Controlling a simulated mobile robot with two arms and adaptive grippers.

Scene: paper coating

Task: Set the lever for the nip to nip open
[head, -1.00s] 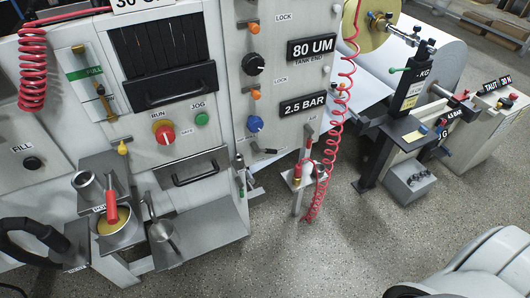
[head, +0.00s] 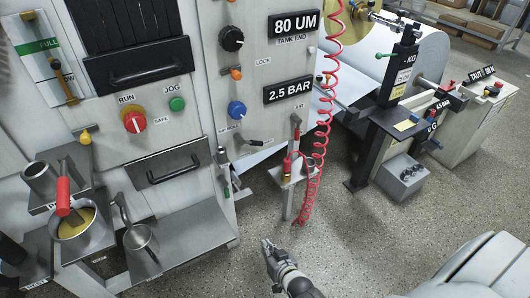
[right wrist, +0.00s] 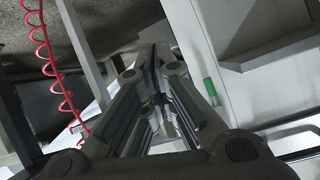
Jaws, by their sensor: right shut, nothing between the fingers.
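A small dark lever (head: 258,141) sits low on the pale machine panel, below the blue knob and the 2.5 BAR display. A small label beside it is too small to read with certainty, so I cannot confirm its setting. My right gripper (head: 268,247) is below the panel, over the speckled floor, well apart from the lever. It is shut and empty. In the right wrist view its fingers (right wrist: 155,65) come together in front of the machine's side; I cannot pick out the lever there. My left gripper is not in view.
A post with a small shelf (head: 290,176) and a coiled red hose (head: 325,120) stand right of the lever. A metal shelf (head: 195,240) juts out at left, with a cup (head: 138,243) nearby. Open floor lies around my right gripper.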

